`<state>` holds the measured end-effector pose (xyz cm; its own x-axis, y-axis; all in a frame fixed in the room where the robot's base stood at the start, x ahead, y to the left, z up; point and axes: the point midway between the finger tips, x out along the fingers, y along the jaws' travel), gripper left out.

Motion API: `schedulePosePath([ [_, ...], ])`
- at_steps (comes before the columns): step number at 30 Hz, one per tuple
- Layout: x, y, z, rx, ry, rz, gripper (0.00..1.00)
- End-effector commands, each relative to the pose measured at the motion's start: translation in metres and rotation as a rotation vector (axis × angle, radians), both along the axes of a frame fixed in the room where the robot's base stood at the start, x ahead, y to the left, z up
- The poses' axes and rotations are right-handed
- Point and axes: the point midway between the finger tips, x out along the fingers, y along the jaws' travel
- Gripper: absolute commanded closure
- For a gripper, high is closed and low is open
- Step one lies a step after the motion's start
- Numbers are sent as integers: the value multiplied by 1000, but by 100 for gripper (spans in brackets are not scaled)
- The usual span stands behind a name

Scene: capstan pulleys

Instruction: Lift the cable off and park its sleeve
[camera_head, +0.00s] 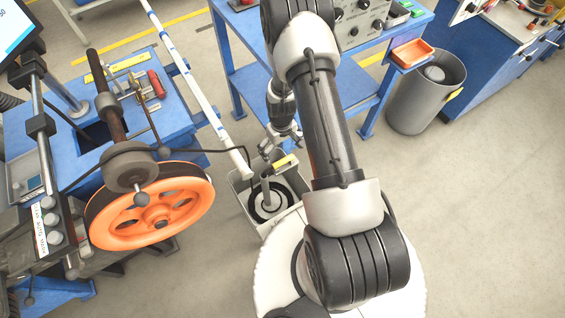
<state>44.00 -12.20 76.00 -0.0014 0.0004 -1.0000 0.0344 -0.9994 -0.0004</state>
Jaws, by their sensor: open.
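A large orange pulley wheel (152,208) with a dark rim stands at the left on the blue machine. A thin black cable (208,151) runs from above the wheel to the right, then bends down towards a grey bin. My gripper (268,152) is open above the back edge of that bin, small and partly hidden by my arm. A yellow piece (284,162) lies just below and right of my gripper. I cannot tell whether it is the sleeve or part of the bin, nor whether it touches my fingers.
The grey bin (240,193) on the floor holds a dark coil (269,203). A white striped pole (190,80) crosses from the top towards the bin. A blue bench (236,62) stands behind, with an orange tray (412,53) and a round grey waste bin (425,95). Floor at right is clear.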

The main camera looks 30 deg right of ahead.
Motion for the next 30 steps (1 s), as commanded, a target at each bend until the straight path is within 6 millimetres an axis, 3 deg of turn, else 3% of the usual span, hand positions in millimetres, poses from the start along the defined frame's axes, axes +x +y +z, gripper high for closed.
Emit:
schedulePosePath([
  [3,0,0,-20,0,-1,0,2],
  [11,1,-1,-33,0,-1,0,2],
  [21,1,-5,-79,-1,-1,0,2],
  [28,2,-5,-79,-1,-2,0,2],
  [30,2,-6,-79,-1,-2,0,6],
])
